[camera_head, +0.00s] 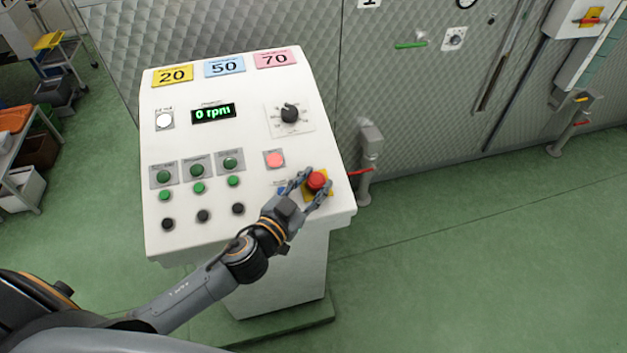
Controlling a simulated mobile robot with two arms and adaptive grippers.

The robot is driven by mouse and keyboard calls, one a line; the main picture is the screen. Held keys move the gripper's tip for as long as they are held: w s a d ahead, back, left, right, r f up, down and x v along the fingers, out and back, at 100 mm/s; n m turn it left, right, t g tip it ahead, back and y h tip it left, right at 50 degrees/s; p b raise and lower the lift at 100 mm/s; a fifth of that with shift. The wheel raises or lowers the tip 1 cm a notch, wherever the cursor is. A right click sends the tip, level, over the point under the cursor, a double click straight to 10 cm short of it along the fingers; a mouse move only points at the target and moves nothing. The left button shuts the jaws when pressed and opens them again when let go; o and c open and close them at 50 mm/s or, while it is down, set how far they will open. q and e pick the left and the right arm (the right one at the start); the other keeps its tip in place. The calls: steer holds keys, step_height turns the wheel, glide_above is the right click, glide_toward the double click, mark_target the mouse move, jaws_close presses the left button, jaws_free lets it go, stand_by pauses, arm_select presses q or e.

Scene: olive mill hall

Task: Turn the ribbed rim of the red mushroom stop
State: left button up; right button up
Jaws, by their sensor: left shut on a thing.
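The red mushroom stop (317,180) sits on a yellow plate (308,197) at the lower right corner of the white control console (255,118). My left gripper (318,185) reaches it from the lower left, with one finger on each side of the red head. The fingers are shut on its rim. The ribs are too small to make out, and the fingers cover part of the rim and plate. My right gripper is not in view.
Beside the stop are a lit pink-red button (275,160) and a partly hidden blue label (282,188). A black rotary knob (290,113) is above, and a display (213,113) reads 0 rpm. Green and black buttons fill the left. Green floor (480,260) is clear at right.

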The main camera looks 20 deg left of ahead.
arm_select(q)
steer(key=shift+f+m+h, duration=0.25)
steer(key=shift+m+h, duration=0.05)
steer(key=shift+h, duration=0.1)
steer(key=o, duration=1.2)
steer(key=shift+w, duration=0.1)
steer(key=shift+a+r, duration=0.1)
steer(key=v, duration=1.2)
steer(key=shift+r, duration=0.15)
